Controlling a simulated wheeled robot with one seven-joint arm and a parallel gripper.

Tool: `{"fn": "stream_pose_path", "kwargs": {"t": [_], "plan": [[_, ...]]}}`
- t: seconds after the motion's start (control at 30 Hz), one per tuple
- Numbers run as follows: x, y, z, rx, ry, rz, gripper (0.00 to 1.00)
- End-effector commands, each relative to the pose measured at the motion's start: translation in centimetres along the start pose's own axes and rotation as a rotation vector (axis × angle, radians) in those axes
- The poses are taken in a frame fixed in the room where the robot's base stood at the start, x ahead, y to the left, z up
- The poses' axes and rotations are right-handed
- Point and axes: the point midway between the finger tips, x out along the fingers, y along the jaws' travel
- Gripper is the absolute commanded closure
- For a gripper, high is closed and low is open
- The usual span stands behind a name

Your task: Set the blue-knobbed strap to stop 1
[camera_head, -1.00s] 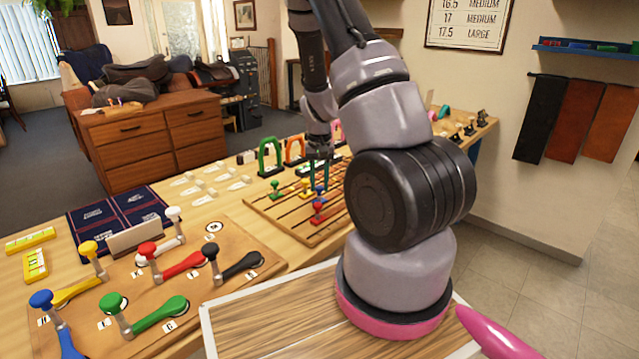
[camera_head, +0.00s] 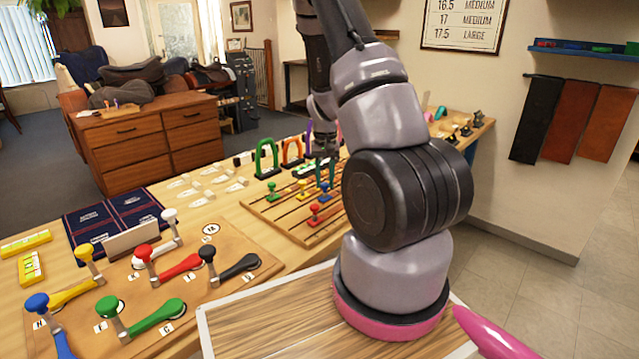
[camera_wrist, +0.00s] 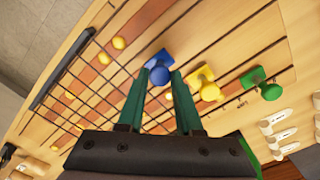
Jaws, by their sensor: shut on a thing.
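The blue-knobbed strap slider (camera_head: 326,187) sits on the slotted wooden board (camera_head: 262,209), along one of its dark slots. In the wrist view the round blue knob (camera_wrist: 160,74) lies between the teal fingertips of my gripper (camera_wrist: 158,78), which is shut on it. In the head view my gripper (camera_head: 324,172) reaches down onto this slider from above. A red-knobbed slider (camera_head: 315,212) stands nearer the camera. A yellow-knobbed slider (camera_wrist: 208,90) and a green-knobbed slider (camera_wrist: 268,89) stand to the right in the wrist view. I cannot read any stop number on the board.
Green (camera_head: 266,158) and orange (camera_head: 291,151) arches stand behind the board. White tags (camera_head: 212,180) lie to its left. A panel of coloured levers (camera_head: 160,285) fills the near left of the bench. My arm hides the board's right side.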

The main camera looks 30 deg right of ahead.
Motion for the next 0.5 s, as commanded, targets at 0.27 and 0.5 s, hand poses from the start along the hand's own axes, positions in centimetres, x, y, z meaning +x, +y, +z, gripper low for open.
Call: {"fn": "stream_pose_path", "kwargs": {"t": [0.27, 0.5], "plan": [[-0.08, -0.13, -0.03, -0.003, 0.002, -0.001, 0.36], [-0.04, -0.12, 0.04, -0.002, 0.000, -0.001, 0.36]]}}
